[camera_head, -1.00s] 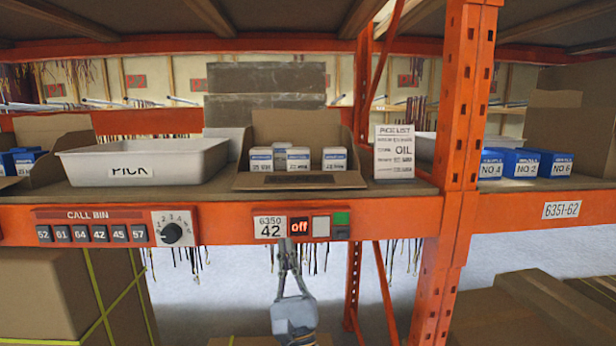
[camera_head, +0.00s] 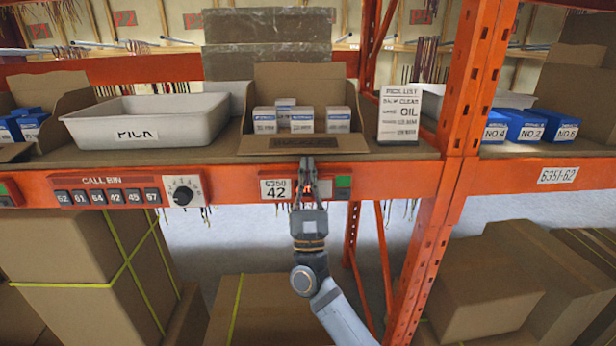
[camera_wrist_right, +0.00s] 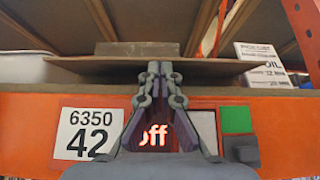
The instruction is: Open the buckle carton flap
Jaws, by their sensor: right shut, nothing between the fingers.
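An open cardboard carton (camera_head: 266,84) stands on the shelf with small white and blue boxes (camera_head: 300,119) inside. Its low front flap (camera_head: 346,144), with a dark label, is at the shelf's front edge. No name for the carton is readable. My right gripper (camera_head: 306,160) is shut and empty, with its fingertips pointing up just below the flap. My left gripper is not in view.
An orange beam (camera_head: 236,190) carries a 6350 42 label, an "off" display and a green button close to my right gripper. A white PICK tray (camera_head: 92,128) stands left, a pick list card (camera_head: 399,115) right. An orange upright (camera_head: 462,150) stands further right.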

